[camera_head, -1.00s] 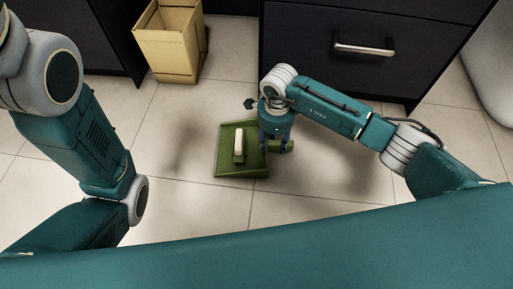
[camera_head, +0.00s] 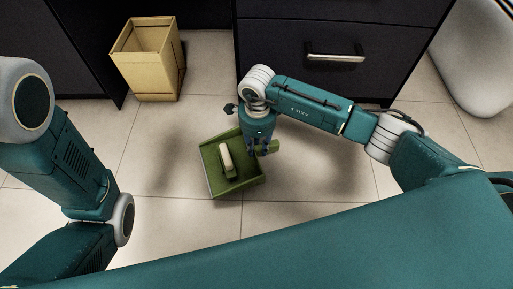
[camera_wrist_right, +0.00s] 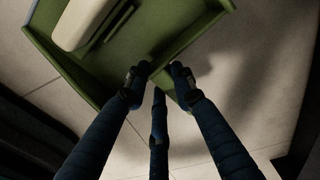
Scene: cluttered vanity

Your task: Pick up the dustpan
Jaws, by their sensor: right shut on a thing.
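The green dustpan (camera_head: 250,179) is at the middle of the head view, tilted, with a pale-topped brush-like piece (camera_head: 226,160) lying in it. My right gripper (camera_head: 258,150) is at the dustpan's right side, shut on it near the short green handle, which sticks out past the fingers. In the right wrist view, the dark fingers (camera_wrist_right: 158,72) are at the dustpan's green rim (camera_wrist_right: 190,36), and the pale piece (camera_wrist_right: 82,22) shows at the top. The gripped part is mostly hidden by the fingers. My left arm shows at the left, but its gripper is out of view.
An open tan box (camera_head: 150,65) stands on the floor at the back left. Dark drawers with a metal handle (camera_head: 335,58) stand behind my right arm. A white rounded object (camera_head: 480,60) is at the far right. The tiled floor around the dustpan is clear.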

